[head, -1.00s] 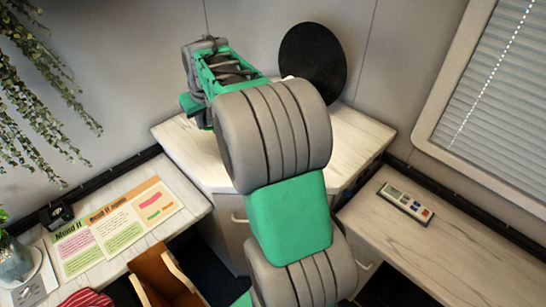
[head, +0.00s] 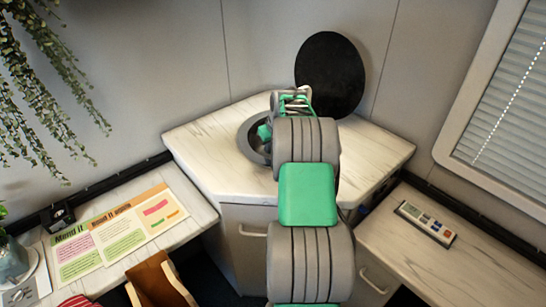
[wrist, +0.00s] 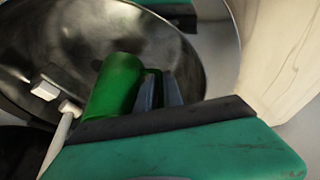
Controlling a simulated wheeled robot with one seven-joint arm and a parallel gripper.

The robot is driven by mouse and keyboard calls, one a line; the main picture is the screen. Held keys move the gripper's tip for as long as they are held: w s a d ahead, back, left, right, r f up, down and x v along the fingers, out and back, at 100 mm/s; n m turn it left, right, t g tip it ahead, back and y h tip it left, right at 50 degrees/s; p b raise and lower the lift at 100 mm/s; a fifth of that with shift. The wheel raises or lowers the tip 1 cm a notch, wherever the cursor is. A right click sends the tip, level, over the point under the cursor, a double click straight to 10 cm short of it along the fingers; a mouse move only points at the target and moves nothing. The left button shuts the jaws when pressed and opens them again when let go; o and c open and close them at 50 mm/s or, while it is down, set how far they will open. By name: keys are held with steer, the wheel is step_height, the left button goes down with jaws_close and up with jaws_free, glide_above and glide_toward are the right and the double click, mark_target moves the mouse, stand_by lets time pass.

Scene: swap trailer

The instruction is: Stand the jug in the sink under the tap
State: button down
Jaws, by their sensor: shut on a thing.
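In the wrist view the green jug (wrist: 113,88) shows against the round metal sink (wrist: 190,45). The dark fingers of my gripper (wrist: 160,92) are shut on the jug's handle side. A white tap (wrist: 45,89) shows just left of the jug, apart from it in the picture. I cannot tell whether the jug touches the sink floor. In the head view my arm reaches over the corner counter, and the sink's grey rim (head: 245,147) shows left of my wrist. My arm hides most of the sink, and I cannot make out the jug or tap there.
A round black lid (head: 331,73) stands up behind the sink. The pale corner counter (head: 200,140) is bare around the sink. Side worktops hold printed sheets (head: 118,228) at left and a remote-like device (head: 427,223) at right.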

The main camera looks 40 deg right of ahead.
step_height(320, 180, down, 4)
steer(key=shift+f, duration=0.2)
steer(key=shift+f, duration=0.2)
steer(key=c, duration=1.5)
jaws_free()
